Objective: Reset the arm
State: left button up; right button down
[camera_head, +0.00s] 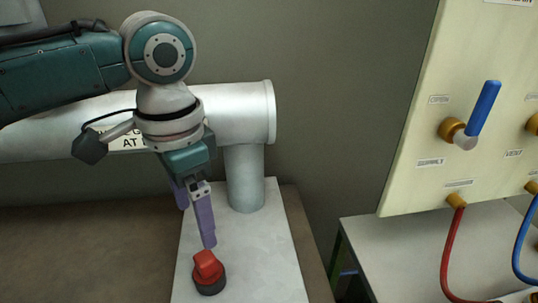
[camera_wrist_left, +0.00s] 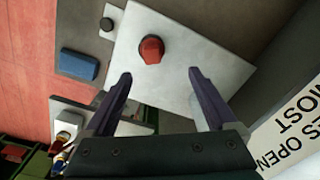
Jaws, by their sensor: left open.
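My left gripper (camera_head: 207,240) has purple fingers and hangs pointing down above a white plate (camera_head: 272,270). In the left wrist view its two fingers (camera_wrist_left: 160,85) stand wide apart with nothing between the tips. A red knob (camera_head: 207,264) on a dark round base sits on the plate, just below the fingertips in the head view. In the left wrist view the red knob (camera_wrist_left: 151,49) lies beyond the fingertips, apart from them. My right gripper is in neither view.
A white pipe (camera_head: 235,112) runs behind my left arm, with a vertical post (camera_head: 245,178) down to the plate. At right, a cream panel (camera_head: 410,150) carries a blue-handled valve (camera_head: 483,108) and red and blue hoses. In the left wrist view a blue block (camera_wrist_left: 80,65) lies at left.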

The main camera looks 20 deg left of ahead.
pick_arm(q)
jog(key=s+d+f+t+h, duration=0.2)
jog(key=s+d+f, duration=0.1)
jog(key=s+d, duration=0.7)
jog(key=s+a+r+n+t+y, duration=0.1)
jog(key=s+a+r+n, duration=0.2)
jog(key=s+a, duration=0.3)
notch_tip(320, 180, up, 34)
jog(key=s+p, duration=0.1)
jog(key=p, duration=3.2)
jog(key=shift+n+y+p, duration=0.3)
jog(key=shift+p, duration=0.1)
jog(key=shift+f, duration=0.15)
